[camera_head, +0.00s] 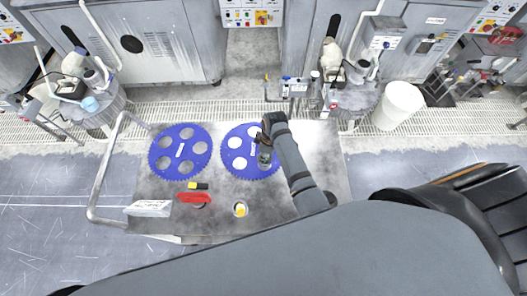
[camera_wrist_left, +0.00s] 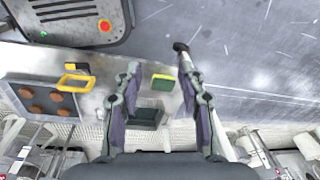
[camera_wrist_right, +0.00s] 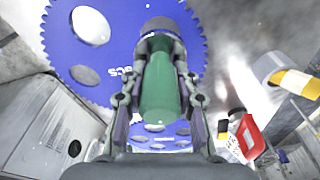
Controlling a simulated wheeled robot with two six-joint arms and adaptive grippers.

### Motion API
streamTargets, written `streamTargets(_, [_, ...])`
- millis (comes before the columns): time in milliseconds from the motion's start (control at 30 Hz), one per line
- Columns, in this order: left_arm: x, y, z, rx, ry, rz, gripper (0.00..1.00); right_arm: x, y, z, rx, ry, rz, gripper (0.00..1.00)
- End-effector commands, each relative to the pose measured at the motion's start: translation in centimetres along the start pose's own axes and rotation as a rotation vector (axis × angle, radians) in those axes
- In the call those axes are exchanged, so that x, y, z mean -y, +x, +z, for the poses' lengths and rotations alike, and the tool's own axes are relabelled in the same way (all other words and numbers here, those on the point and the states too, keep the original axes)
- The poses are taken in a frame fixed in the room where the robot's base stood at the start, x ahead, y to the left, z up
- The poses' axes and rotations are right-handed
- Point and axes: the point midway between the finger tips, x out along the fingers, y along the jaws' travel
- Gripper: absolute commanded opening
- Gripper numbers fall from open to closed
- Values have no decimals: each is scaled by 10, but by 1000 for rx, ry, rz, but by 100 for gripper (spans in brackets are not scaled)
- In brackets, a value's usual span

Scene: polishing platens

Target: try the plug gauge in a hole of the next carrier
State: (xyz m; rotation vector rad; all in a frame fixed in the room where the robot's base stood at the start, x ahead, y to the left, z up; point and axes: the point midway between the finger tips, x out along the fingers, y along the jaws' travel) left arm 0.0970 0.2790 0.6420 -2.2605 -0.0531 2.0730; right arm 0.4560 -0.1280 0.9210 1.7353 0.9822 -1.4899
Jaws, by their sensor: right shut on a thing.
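My right gripper (camera_wrist_right: 158,85) is shut on the plug gauge's green handle (camera_wrist_right: 160,88). The gauge's dark end (camera_wrist_right: 160,26) points away from the gripper and overlaps a blue toothed carrier (camera_wrist_right: 125,42). In the head view, the right gripper (camera_head: 266,146) is over the right-hand blue carrier (camera_head: 236,171). I cannot tell whether the gauge touches the carrier or is over a hole; its tip hides what lies behind. Another blue carrier (camera_head: 180,166) lies to the left. My left gripper (camera_wrist_left: 158,100) is open and empty, and is not seen in the head view.
The metal cart top (camera_head: 320,160) holds a red item (camera_head: 194,198), a yellow-and-black item (camera_head: 198,186), a white box (camera_head: 149,208) and a small cup with yellow in it (camera_head: 240,209). A rail (camera_head: 103,170) runs along its left side. Grey machines (camera_head: 150,45) stand behind.

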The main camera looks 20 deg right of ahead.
Motion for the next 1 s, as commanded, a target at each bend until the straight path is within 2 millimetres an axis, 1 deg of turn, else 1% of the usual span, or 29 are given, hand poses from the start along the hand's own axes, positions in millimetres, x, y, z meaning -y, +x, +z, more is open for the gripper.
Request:
streamTargets(200, [-1, 11, -4, -7, 0, 0, 40, -1, 24, 3, 0, 0, 2, 0])
streamTargets(400, [-1, 17, -10, -17, -1, 0, 40, -1, 36, 5, -1, 1, 3, 0])
streamTargets(567, [-1, 18, -10, -18, -1, 0, 40, -1, 39, 6, -1, 1, 2, 0])
streamTargets(1000, [-2, 18, -9, -16, -1, 0, 40, -1, 40, 6, -1, 1, 2, 0])
